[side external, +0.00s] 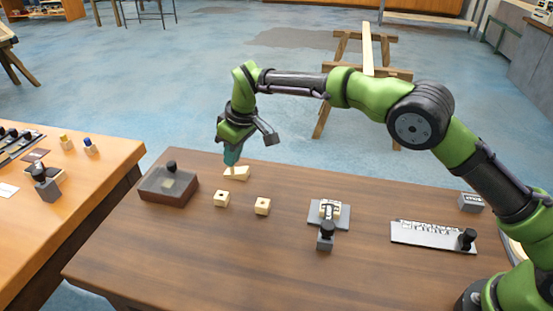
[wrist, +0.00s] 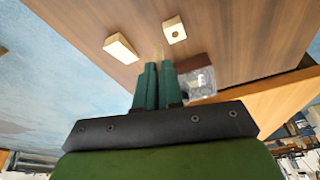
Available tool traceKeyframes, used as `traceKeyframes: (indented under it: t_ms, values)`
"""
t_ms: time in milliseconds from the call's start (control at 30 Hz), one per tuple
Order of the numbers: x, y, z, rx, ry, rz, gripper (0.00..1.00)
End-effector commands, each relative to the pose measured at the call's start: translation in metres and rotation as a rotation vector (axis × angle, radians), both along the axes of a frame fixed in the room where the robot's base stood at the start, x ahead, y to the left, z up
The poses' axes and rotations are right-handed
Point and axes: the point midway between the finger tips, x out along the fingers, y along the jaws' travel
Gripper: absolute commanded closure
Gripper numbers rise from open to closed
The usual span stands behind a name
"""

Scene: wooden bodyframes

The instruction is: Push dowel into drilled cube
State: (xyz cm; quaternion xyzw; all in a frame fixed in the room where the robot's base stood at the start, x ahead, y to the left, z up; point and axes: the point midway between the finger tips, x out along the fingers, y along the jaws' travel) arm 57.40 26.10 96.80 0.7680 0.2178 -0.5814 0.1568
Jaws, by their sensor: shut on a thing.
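My gripper (side external: 232,160) is above the far left part of the brown table, pointing down. Its teal fingers (wrist: 155,72) are shut on a thin pale dowel (wrist: 158,52), whose end shows just past the fingertips in the wrist view. One drilled cube (side external: 221,198) of pale wood sits in front of the gripper; a dark hole shows in a cube (wrist: 174,30) in the wrist view. A second pale cube (side external: 262,206) sits to its right. The dowel is apart from both cubes.
A pale wedge-shaped block (side external: 238,174) lies beside the gripper. A dark box with a clear top (side external: 168,186) stands at left. A grey fixture (side external: 328,213) and a metal plate (side external: 432,236) lie at right. The table's front is clear.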

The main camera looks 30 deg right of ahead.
Motion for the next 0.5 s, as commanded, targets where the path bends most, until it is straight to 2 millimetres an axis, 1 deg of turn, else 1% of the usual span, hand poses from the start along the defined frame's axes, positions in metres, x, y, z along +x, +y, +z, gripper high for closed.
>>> traceKeyframes:
  t_ms: [33, 200, 333, 500]
  values:
    - [0.003, 0.009, 0.003, -0.004, -0.004, -0.011, 1.0]
    - [0.005, 0.029, 0.012, -0.007, -0.008, -0.044, 1.0]
    - [0.004, 0.036, 0.015, -0.009, -0.01, -0.053, 1.0]
    - [0.004, 0.037, 0.016, -0.009, -0.009, -0.055, 1.0]
